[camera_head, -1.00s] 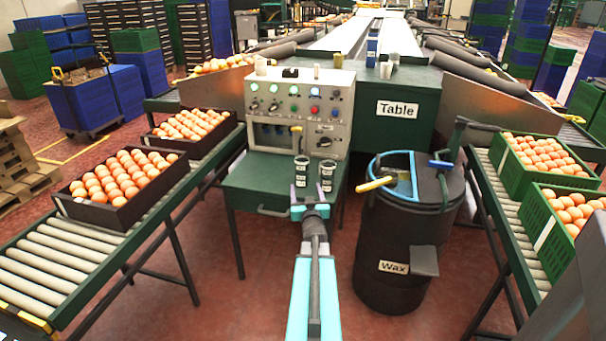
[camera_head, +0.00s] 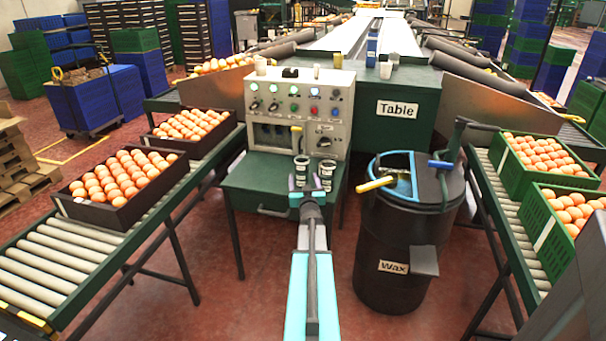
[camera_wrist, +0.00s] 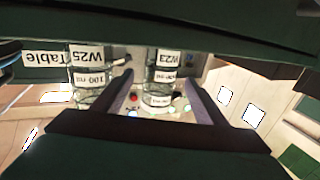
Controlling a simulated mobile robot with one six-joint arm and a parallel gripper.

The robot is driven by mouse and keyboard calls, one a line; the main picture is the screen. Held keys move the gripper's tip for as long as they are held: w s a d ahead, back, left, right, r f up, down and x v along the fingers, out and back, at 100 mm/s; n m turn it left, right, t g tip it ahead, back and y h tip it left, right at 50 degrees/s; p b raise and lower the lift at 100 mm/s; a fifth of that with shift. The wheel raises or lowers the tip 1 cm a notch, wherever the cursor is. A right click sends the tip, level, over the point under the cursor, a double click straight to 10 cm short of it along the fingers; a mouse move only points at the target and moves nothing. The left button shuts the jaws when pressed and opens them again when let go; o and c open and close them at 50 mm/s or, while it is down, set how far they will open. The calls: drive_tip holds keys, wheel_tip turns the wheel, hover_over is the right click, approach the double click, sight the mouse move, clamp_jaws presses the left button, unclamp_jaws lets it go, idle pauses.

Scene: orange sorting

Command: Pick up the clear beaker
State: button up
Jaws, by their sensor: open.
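Two clear beakers with white labels stand upright on the small green table. The left beaker (camera_head: 302,172) also shows in the wrist view, where its label reads W23 (camera_wrist: 163,76). The right beaker (camera_head: 326,179) shows there with a W25 label (camera_wrist: 88,78). The wrist view appears upside down. My gripper (camera_head: 304,184) is open just in front of the beakers. In the wrist view its two fingers (camera_wrist: 160,88) appear either side of the W23 beaker, which looks apart from them. The W25 beaker is outside the fingers. I cannot tell the exact gap in depth.
A control panel (camera_head: 297,105) with buttons stands right behind the beakers. A thin yellow-topped stick (camera_head: 296,140) rises by the left beaker. A black Wax barrel (camera_head: 400,245) stands to the right. The table's left part (camera_head: 250,178) is clear.

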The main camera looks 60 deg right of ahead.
sight(302, 168)
idle(0.3)
drive_tip(key=shift+x, duration=2.6)
drive_tip(key=shift+f, duration=0.1)
drive_tip(key=c, duration=1.1)
drive_tip(key=shift+c, duration=0.2)
drive_tip(key=shift+r, duration=0.45)
wheel_tip(302, 168, up, 3)
drive_tip(key=shift+a+r+p, duration=0.1)
drive_tip(key=shift+p, duration=0.35)
drive_tip(key=v, duration=1.6)
drive_tip(key=shift+w+a+r, duration=0.25)
drive_tip(key=shift+w+r, duration=0.15)
drive_tip(key=shift+r, duration=0.1)
